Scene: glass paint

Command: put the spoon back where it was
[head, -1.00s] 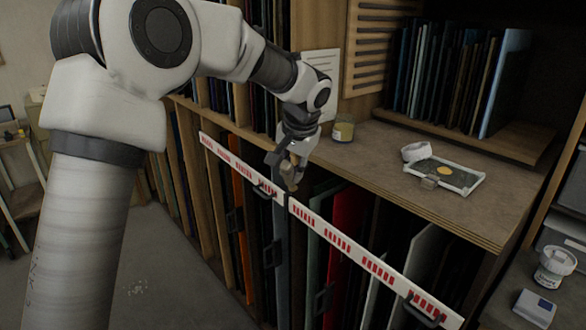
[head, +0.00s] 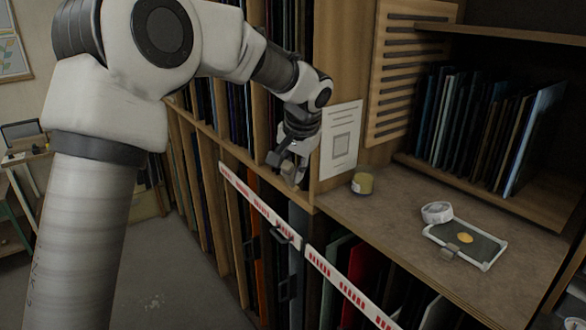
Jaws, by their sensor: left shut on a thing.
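My left gripper (head: 288,178) is in front of the cabinet, by the left end of the counter and above the red-and-white barrier bar (head: 258,205). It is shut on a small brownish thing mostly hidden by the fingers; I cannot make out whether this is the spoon. No spoon shows clearly elsewhere. On the counter (head: 380,220), right of the gripper, stand a small yellowish jar (head: 362,183) and a white-rimmed tray (head: 487,265) with a dark inside and a yellow patch. A white roll or ring (head: 436,212) touches or nearly touches the tray's back left corner. My right gripper is not in view.
A pale printed sheet (head: 341,140) hangs on the panel right of the gripper. Dark glass sheets (head: 480,125) stand upright on the shelf at the back right. More sheets fill the slots below the counter. The counter between jar and tray is clear.

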